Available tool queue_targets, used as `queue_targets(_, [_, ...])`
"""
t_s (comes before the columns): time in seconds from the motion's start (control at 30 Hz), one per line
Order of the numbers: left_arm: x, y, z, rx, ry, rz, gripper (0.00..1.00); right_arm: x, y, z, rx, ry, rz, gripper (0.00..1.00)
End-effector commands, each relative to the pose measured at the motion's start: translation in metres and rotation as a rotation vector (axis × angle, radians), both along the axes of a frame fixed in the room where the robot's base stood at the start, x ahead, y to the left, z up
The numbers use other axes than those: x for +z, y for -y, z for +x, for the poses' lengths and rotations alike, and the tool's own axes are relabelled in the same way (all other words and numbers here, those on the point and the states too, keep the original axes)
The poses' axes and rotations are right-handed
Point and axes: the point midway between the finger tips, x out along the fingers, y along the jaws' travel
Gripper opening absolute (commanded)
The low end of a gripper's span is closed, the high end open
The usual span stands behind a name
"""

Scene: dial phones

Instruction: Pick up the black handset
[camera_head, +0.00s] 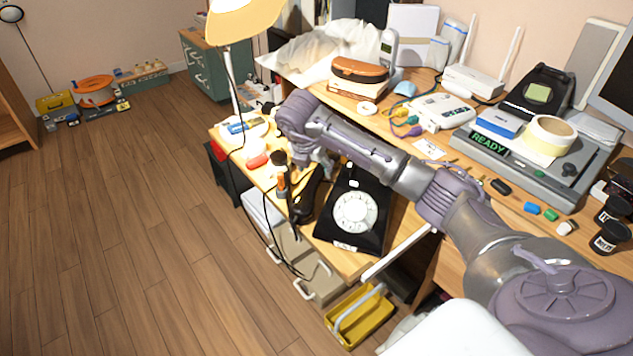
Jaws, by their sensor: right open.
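The black rotary phone (352,212) with its white dial sits on the wooden desk near the front edge. The black handset (304,198) lies off its cradle, just left of the phone, along the desk's edge. My right arm reaches across from the right and bends down on the far side of the phone. My right gripper (305,168) is open, above or close to the far end of the handset. The arm and fingers partly cover that area, so I cannot tell if they touch it. My left gripper is not in view.
A desk lamp (233,20) stands behind, its thin cable hanging at the desk's left edge. A grey device (535,160) fills the right. A yellow bin (358,315) is below. The floor left is clear.

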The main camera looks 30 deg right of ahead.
Motion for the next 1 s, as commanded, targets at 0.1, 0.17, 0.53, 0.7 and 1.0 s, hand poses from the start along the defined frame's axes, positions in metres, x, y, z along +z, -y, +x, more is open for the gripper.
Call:
queue_targets(0.1, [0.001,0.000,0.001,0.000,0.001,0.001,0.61,-0.007,0.001,0.001,0.001,0.000,0.000,0.62])
queue_targets(0.17, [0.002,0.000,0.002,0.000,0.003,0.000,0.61,-0.013,0.003,0.002,0.001,-0.002,0.000,0.62])
queue_targets(0.53, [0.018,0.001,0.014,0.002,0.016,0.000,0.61,-0.053,0.014,0.010,0.001,0.000,0.000,0.62])
queue_targets(0.7, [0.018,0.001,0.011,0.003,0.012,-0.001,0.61,-0.053,0.014,0.010,0.002,0.001,0.001,0.62])
queue_targets(1.0, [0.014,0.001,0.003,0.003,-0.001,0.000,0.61,-0.053,0.014,0.010,0.002,0.001,0.001,0.19])
